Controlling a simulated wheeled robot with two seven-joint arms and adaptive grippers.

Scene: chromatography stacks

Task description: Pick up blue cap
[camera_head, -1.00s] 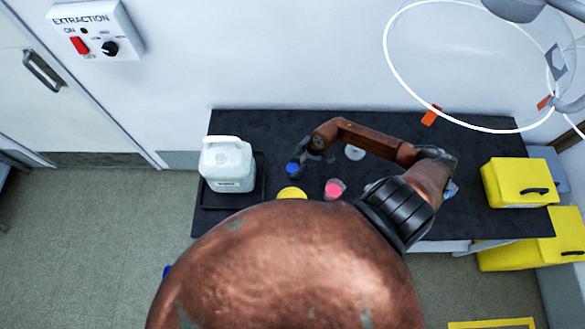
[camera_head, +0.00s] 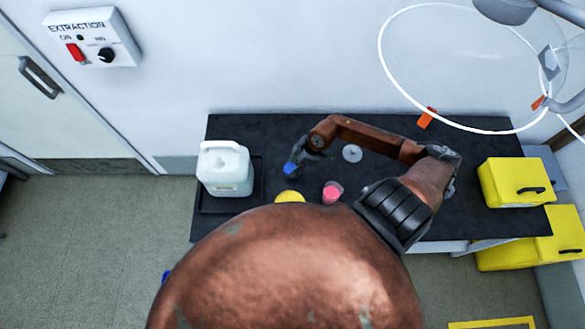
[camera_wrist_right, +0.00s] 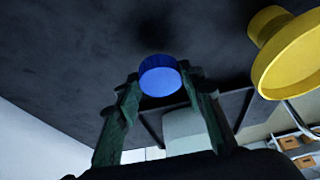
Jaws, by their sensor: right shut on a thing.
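The blue cap (camera_head: 290,169) is at the tip of my right gripper (camera_head: 296,160) over the black table, right of the white jug. In the right wrist view the round blue cap (camera_wrist_right: 160,76) sits between the two fingertips of my right gripper (camera_wrist_right: 158,88), which are shut on it. The dark table surface lies behind it, and I cannot tell how far the cap is from it. My left gripper is not in view.
A white jug (camera_head: 226,168) stands in a black tray (camera_head: 258,185) at the left of the black table (camera_head: 470,150). A yellow object (camera_head: 290,197), a pink-filled container (camera_head: 332,192) and a pale round item (camera_head: 352,154) are near my right arm. Yellow boxes (camera_head: 512,185) stand at the right.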

